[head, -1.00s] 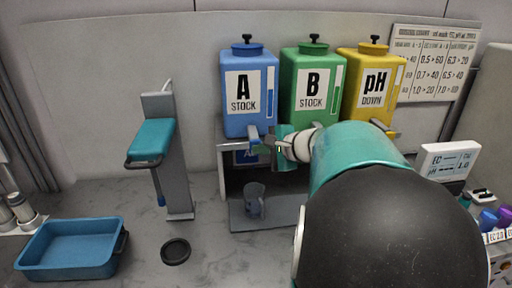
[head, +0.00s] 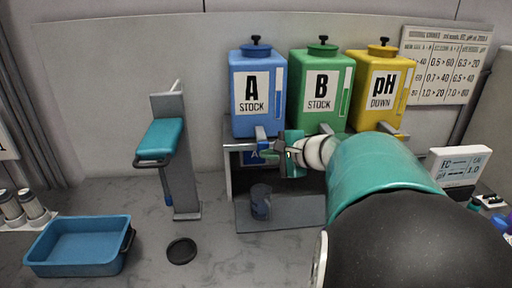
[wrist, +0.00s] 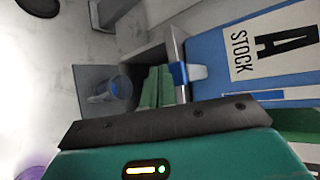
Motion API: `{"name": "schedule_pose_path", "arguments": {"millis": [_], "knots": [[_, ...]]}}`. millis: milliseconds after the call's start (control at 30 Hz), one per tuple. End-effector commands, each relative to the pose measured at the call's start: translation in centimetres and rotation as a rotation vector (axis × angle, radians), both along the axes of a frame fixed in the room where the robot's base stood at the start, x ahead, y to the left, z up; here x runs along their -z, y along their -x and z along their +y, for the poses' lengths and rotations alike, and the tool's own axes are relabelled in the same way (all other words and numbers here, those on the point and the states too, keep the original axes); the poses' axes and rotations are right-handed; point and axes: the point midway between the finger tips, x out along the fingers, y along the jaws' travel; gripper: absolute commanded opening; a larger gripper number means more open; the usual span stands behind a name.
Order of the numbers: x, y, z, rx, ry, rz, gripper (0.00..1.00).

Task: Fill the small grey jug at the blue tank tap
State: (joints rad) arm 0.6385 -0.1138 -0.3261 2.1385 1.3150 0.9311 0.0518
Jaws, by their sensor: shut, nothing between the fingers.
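The small grey jug (head: 261,203) stands upright on a dark grey tray below the blue tank (head: 257,122) marked A STOCK. It shows from above in the wrist view (wrist: 120,87), with a bluish patch inside that I cannot identify for certain. The tank's tap has a blue part (head: 260,133), which also shows in the wrist view (wrist: 178,73). My gripper (head: 270,150) is just below and right of this tap, above the jug. In the wrist view its green fingers (wrist: 158,85) are together and empty. Contact with the tap is unclear.
A green B tank (head: 320,115) and yellow pH tank (head: 383,118) stand to the right. A teal-topped stand (head: 183,185), a blue tub (head: 78,262) and a black disc (head: 181,251) are left. The meter (head: 460,166) is far right. Counter between tub and tray is mostly clear.

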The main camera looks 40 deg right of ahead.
Motion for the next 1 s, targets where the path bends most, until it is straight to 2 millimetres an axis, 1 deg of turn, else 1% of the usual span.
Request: {"name": "schedule_pose_path", "arguments": {"millis": [600,1000], "knots": [[0.0,4.0,2.8,0.000,0.000,0.000,0.00],[0.0,4.1,2.8,0.000,-0.001,0.000,0.00]]}}
